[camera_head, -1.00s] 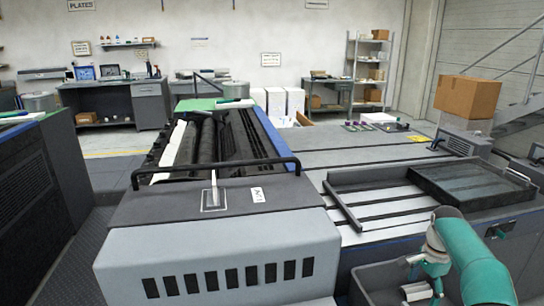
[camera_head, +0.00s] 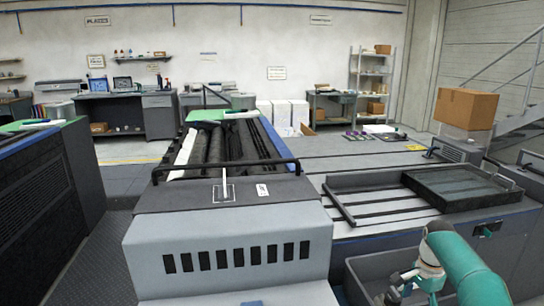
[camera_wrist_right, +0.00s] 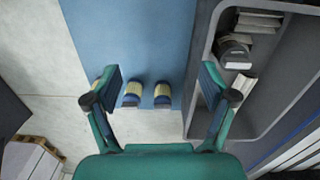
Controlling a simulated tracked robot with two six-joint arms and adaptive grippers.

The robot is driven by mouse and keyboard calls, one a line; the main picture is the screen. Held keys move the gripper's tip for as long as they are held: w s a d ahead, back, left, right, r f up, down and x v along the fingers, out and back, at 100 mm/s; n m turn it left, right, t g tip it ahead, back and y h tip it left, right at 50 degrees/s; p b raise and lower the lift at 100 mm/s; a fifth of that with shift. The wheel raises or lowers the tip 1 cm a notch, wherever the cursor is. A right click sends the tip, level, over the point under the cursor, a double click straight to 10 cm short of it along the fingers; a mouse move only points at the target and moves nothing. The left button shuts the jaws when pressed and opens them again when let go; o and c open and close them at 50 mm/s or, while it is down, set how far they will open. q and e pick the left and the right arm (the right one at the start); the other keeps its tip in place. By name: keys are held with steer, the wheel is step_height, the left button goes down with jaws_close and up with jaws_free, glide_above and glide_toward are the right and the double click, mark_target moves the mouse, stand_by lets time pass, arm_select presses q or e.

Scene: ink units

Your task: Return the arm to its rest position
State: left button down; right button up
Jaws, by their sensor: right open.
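My right arm, teal with a white wrist, comes in at the lower right of the head view. My right gripper (camera_head: 392,292) hangs over a grey bin (camera_head: 352,280) at the front of the machine. In the right wrist view the right gripper (camera_wrist_right: 160,76) has its two teal fingers spread wide apart, with nothing held between them. My left arm and left gripper are not in view.
The grey press (camera_head: 230,235) stands in front, with rollers and a black rail on top. A dark tray (camera_head: 462,185) lies on its right deck.

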steer(key=s+a+f+n+g+y, duration=0.1)
steer(key=s+a+f+n+g, duration=0.15)
steer(key=s+a+f, duration=0.45)
steer(key=s+a+f+n+g+y, duration=0.1)
steer(key=s+a+f+n, duration=0.2)
steer(key=a+f, duration=0.7)
steer(key=s+a+f+n+t+y, duration=0.1)
steer(key=s+a+f+n+t, duration=0.1)
steer(key=s+a+n, duration=0.2)
steer(key=s+a+f+n+t, duration=0.2)
steer(key=s+a+n, duration=0.3)
steer(key=s+a, duration=0.5)
steer(key=s+f, duration=0.1)
steer(key=s, duration=0.4)
steer(key=shift+a+y+p, duration=0.3)
steer(key=shift+y+p, duration=0.05)
steer(key=shift+y, duration=0.05)
steer(key=shift+f+t, duration=0.15)
steer(key=shift+t, duration=0.1)
